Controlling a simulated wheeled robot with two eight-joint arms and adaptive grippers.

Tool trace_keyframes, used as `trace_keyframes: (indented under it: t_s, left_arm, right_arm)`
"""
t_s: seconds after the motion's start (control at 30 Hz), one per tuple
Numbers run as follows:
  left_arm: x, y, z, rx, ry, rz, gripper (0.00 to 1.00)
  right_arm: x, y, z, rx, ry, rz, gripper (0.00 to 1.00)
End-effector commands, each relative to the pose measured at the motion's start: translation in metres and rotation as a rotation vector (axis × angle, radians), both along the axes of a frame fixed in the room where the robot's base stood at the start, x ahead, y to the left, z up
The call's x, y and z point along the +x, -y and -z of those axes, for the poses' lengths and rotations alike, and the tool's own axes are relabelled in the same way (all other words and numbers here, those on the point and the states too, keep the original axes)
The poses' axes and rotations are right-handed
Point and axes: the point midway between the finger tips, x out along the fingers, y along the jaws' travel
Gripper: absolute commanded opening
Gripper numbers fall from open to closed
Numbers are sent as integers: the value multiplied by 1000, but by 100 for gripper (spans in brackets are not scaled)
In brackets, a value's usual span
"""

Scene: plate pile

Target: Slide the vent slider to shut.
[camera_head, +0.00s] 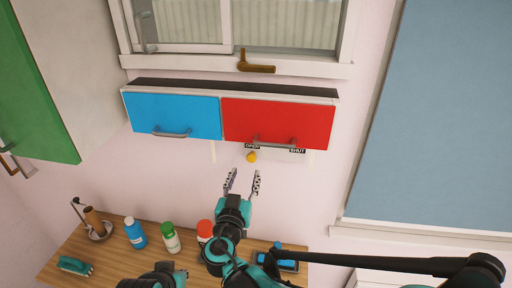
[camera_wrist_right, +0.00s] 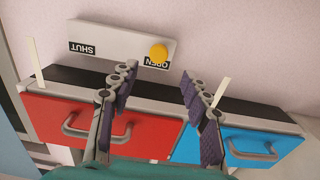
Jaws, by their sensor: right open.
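The vent slider's round yellow knob (camera_head: 251,157) is on the wall just under the word OPEN, below the red and blue cabinet. The word SHUT is farther right on the same plate. The right wrist view shows the knob (camera_wrist_right: 158,54) upside down, at the OPEN end of the pale vent plate (camera_wrist_right: 120,44), with SHUT at the left. My right gripper (camera_head: 242,182) is open and empty, just below the knob in the head view. In the wrist view its fingers (camera_wrist_right: 158,70) lie either side of the knob's line, apart from it. My left gripper's fingers are not seen.
The cabinet has a blue door (camera_head: 172,115) and a red door (camera_head: 278,122) with bar handles, close above the vent. A wooden counter (camera_head: 107,262) below holds several bottles (camera_head: 135,232) and a brush (camera_head: 75,265).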

Motion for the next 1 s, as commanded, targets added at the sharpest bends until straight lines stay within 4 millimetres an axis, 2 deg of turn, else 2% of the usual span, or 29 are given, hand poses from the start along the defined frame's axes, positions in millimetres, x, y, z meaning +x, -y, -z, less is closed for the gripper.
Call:
trace_keyframes:
  t_s: [0.43,0.6,0.83,0.87,1.0]
  left_arm:
    - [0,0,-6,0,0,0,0]
    - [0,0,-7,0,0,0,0]
    - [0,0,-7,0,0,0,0]
    - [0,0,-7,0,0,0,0]
    - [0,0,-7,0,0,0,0]
  right_arm:
    - [64,14,0,1,1,4,47]
    - [73,15,1,1,0,2,47]
    - [74,16,1,1,0,2,47]
    - [74,16,1,1,0,2,42]
    - [74,16,1,1,0,2,5]
